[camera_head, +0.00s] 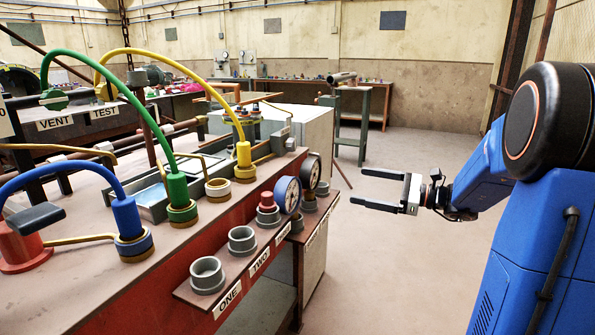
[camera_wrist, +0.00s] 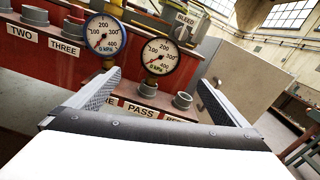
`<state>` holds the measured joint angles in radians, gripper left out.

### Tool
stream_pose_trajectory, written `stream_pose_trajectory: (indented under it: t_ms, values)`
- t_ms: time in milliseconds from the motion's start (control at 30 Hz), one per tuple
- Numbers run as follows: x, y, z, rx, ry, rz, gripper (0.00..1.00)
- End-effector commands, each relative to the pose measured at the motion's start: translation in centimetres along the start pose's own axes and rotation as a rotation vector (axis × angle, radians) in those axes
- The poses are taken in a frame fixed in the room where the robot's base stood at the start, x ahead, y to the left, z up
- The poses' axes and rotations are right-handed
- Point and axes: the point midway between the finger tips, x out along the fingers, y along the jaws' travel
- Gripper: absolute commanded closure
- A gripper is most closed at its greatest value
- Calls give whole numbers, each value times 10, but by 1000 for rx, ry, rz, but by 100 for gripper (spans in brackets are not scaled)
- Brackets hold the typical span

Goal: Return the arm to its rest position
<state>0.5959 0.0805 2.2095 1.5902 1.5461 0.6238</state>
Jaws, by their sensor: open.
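My gripper (camera_head: 378,189) is open and empty in the head view. It hangs in free air to the right of the red workbench, apart from it, with its fingers pointing left toward the bench. My blue arm folds in from the right edge of the picture. In the wrist view my gripper (camera_wrist: 158,88) shows its two fingers spread wide with nothing between them. Beyond the fingers are a blue-rimmed gauge (camera_wrist: 105,34), a black-rimmed gauge (camera_wrist: 160,56) and a labelled front shelf with grey sockets.
The red workbench (camera_head: 100,262) fills the left, with a blue hose (camera_head: 127,215), a green hose (camera_head: 177,188) and a yellow hose (camera_head: 243,153) plugged into it. A grey cabinet (camera_head: 300,135) stands behind. The floor (camera_head: 420,150) beyond my gripper is clear.

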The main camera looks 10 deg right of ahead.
Motion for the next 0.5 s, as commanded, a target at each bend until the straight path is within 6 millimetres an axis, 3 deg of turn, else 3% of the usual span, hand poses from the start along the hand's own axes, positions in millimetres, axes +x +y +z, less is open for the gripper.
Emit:
stream_pose_trajectory:
  t_ms: [167, 300, 500]
  values:
    - [13, 34, 4, -63, 59, 77, 1]
    - [28, 94, 4, -189, 166, 218, 1]
    - [28, 179, -3, -418, 322, 437, 1]
